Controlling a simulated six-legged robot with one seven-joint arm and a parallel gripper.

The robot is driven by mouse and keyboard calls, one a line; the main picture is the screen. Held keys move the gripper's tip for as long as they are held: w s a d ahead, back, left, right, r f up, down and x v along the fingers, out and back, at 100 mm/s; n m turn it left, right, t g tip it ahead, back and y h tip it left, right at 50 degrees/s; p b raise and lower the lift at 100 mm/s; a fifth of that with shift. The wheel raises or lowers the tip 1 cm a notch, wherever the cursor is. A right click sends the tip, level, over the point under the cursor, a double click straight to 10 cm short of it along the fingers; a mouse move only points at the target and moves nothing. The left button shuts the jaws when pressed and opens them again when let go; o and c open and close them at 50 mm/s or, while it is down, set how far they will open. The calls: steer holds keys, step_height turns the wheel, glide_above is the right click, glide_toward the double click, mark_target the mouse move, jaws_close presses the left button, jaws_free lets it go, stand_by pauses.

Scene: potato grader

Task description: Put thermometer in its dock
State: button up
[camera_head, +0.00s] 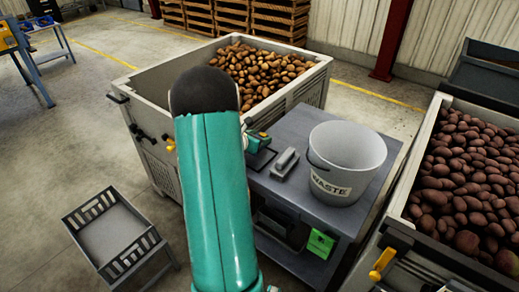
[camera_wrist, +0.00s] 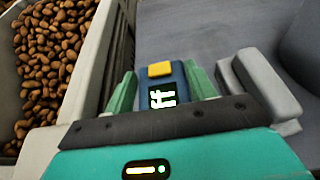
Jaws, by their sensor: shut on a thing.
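The thermometer (camera_wrist: 161,88) is a blue device with a yellow button and a lit display, seen in the wrist view. My gripper (camera_wrist: 163,82) is shut on it, with one green finger on each side. In the head view my gripper (camera_head: 257,141) shows only partly beside my teal arm, above the left side of the grey table. A light grey blocky holder (camera_wrist: 266,84), possibly the dock, is just right of the fingers. The holder also lies on the table in the head view (camera_head: 286,162). A dark flat piece (camera_head: 261,159) is left of it.
A white bucket marked WASTE (camera_head: 346,160) stands on the table (camera_head: 318,124), right of the holder. A potato crate (camera_head: 155,80) is behind and left; another (camera_head: 432,112) is at the right. An empty grey basket (camera_head: 112,232) is at lower left.

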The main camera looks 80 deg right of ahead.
steer(key=shift+s+f, duration=0.1)
steer(key=shift+f, duration=0.55)
steer(key=shift+a+f, duration=0.15)
steer(key=shift+a, duration=0.05)
step_height(320, 180, down, 4)
steer(key=shift+d+r, duration=0.1)
steer(key=shift+r, duration=0.05)
steer(key=o, duration=1)
steer(key=shift+o, duration=0.3)
steer(key=v, duration=1.2)
